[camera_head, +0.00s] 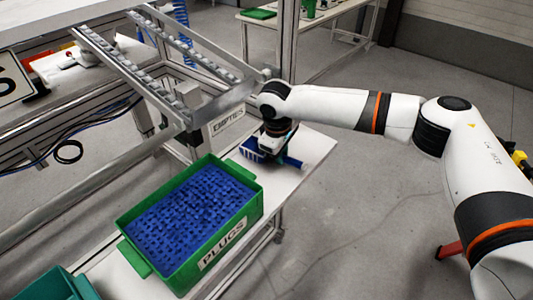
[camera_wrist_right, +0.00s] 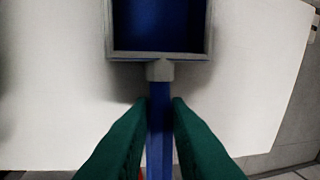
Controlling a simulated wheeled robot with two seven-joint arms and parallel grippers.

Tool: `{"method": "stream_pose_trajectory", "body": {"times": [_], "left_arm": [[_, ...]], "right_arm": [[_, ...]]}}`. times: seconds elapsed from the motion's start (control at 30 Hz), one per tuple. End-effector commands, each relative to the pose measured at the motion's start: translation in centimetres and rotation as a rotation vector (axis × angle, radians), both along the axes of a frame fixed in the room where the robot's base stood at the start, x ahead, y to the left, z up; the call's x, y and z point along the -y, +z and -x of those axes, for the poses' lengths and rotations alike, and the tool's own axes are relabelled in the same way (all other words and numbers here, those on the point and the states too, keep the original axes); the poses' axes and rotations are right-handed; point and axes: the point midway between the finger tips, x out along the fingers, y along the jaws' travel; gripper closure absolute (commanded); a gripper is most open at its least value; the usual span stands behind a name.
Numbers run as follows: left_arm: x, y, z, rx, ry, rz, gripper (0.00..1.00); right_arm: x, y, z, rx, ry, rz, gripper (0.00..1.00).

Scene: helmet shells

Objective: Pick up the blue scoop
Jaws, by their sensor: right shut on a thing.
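The blue scoop (camera_head: 292,162) is at the far end of the white table, partly hidden under my right wrist in the head view. In the right wrist view its square blue pan with a grey rim (camera_wrist_right: 160,55) is at the top, and its blue handle (camera_wrist_right: 160,135) runs straight down the middle. My right gripper (camera_wrist_right: 160,104) has its two green fingers shut on the handle, one on each side. It also shows in the head view (camera_head: 275,147). I cannot tell whether the scoop touches the table. My left gripper is not in view.
A green crate (camera_head: 215,258) labelled PLUGS, full of blue plugs (camera_head: 190,218), stands nearer on the white table (camera_head: 315,150). A metal roller rack (camera_head: 165,75) and a sign reading EMPTIES (camera_head: 227,121) are beside the scoop. A green bin (camera_head: 55,285) is at lower left.

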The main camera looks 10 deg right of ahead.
Motion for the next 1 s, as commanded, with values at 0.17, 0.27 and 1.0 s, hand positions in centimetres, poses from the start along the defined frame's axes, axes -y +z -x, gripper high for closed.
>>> {"method": "stream_pose_trajectory", "body": {"times": [0.17,0.27,1.0], "left_arm": [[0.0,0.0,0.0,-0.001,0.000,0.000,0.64],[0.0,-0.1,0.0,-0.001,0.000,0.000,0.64],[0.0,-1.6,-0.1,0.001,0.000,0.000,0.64]], "right_arm": [[0.0,0.1,0.0,0.001,0.000,-0.001,1.00],[0.0,0.4,-0.1,0.003,0.001,-0.001,1.00],[0.0,10.1,0.0,0.001,-0.001,-0.001,1.00]]}}
